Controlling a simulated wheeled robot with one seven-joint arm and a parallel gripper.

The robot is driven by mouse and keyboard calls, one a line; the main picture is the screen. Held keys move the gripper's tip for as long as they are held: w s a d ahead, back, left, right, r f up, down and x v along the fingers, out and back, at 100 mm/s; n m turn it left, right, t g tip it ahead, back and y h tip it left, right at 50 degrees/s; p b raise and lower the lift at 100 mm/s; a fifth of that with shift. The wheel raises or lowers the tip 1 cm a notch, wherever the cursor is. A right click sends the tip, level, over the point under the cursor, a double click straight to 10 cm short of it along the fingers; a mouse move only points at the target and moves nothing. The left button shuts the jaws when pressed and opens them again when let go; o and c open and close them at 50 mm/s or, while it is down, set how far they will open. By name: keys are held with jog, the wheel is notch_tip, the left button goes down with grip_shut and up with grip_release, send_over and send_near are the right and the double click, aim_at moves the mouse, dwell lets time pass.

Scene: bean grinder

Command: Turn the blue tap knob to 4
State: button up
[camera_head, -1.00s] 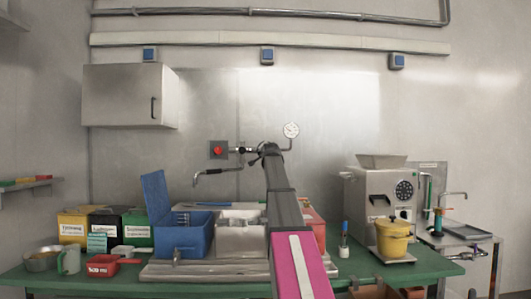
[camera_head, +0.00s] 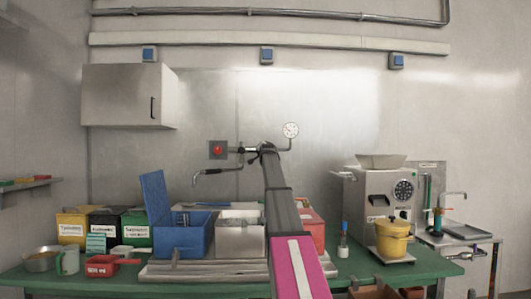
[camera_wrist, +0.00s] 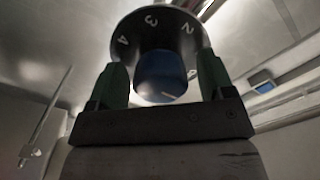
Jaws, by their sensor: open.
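In the wrist view, the blue tap knob (camera_wrist: 162,76) sits in front of a round dark dial plate (camera_wrist: 155,30) with white numbers. I can read 4 at upper left, 3 at the top and 2 at upper right; a further mark at the right is partly hidden. A short pale line shows on the knob's lower right. My gripper (camera_wrist: 163,84) is open, with one green finger on each side of the knob. A gap shows beside the knob; contact cannot be told. In the head view, my arm reaches up to the wall pipes and hides the knob.
A red button (camera_head: 217,150) and a bent black-handled spout (camera_head: 213,171) are on the wall left of my arm. A gauge (camera_head: 291,130) is at the right. Below stands a green table (camera_head: 90,287) with a blue box (camera_head: 183,236) and a grinder (camera_head: 378,205).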

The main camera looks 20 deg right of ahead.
jog(key=c, duration=0.9)
